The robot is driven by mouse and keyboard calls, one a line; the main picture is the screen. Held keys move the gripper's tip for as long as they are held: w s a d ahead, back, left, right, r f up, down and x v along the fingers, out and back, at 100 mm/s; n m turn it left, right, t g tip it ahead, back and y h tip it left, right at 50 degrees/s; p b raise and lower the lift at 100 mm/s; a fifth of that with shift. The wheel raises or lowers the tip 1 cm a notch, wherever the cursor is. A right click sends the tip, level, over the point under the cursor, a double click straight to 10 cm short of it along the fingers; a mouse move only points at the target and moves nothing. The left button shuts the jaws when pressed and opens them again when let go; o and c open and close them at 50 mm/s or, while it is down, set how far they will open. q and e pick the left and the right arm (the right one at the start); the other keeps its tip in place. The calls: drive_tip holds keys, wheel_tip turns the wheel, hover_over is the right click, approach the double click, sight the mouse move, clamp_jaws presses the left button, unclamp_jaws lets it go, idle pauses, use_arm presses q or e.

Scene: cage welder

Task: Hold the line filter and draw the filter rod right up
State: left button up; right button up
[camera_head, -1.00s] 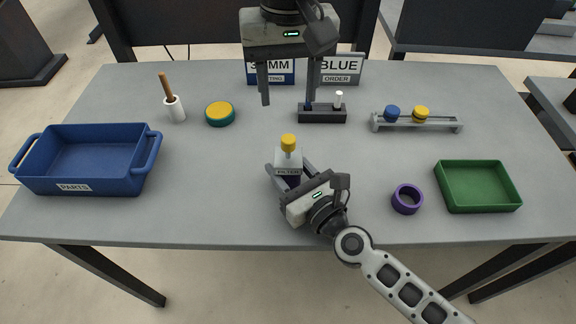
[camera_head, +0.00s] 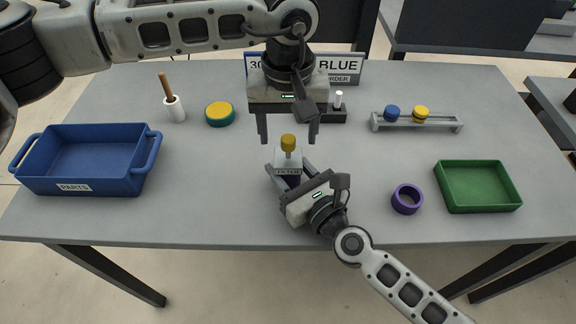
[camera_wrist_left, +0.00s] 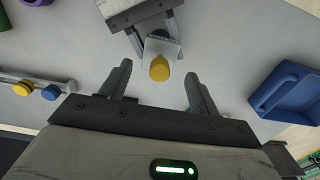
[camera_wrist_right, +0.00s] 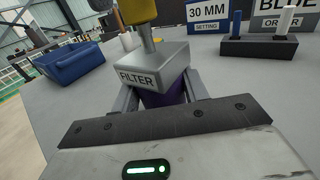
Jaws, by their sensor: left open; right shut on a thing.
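The line filter is a grey block labelled FILTER (camera_head: 288,160) on a purple lower body (camera_wrist_right: 166,94). A rod with a yellow knob (camera_head: 288,142) rises from its top; the rod also shows in the right wrist view (camera_wrist_right: 148,38). My right gripper (camera_head: 278,172) is shut on the filter's body from the front. My left gripper (camera_head: 288,137) points down, open and empty, its fingers either side of the knob in the head view. In the left wrist view the knob (camera_wrist_left: 159,69) appears centred between the fingertips, apart from both; their height gap is unclear.
A blue parts bin (camera_head: 85,165) stands left, a green tray (camera_head: 478,186) right. A purple ring (camera_head: 407,199) lies near the front. A grey rail (camera_head: 440,125) with blue and yellow knobs, a yellow-topped disc (camera_head: 220,113) and a white holder (camera_head: 174,108) stand farther back.

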use_arm(q)
drive_tip(key=shift+f, duration=1)
drive_tip(key=shift+c, duration=0.3)
drive_tip(key=c, duration=1.1)
drive_tip(key=shift+r, duration=0.1)
drive_tip(key=shift+r, duration=1.2)
drive_tip(key=o, duration=1.5)
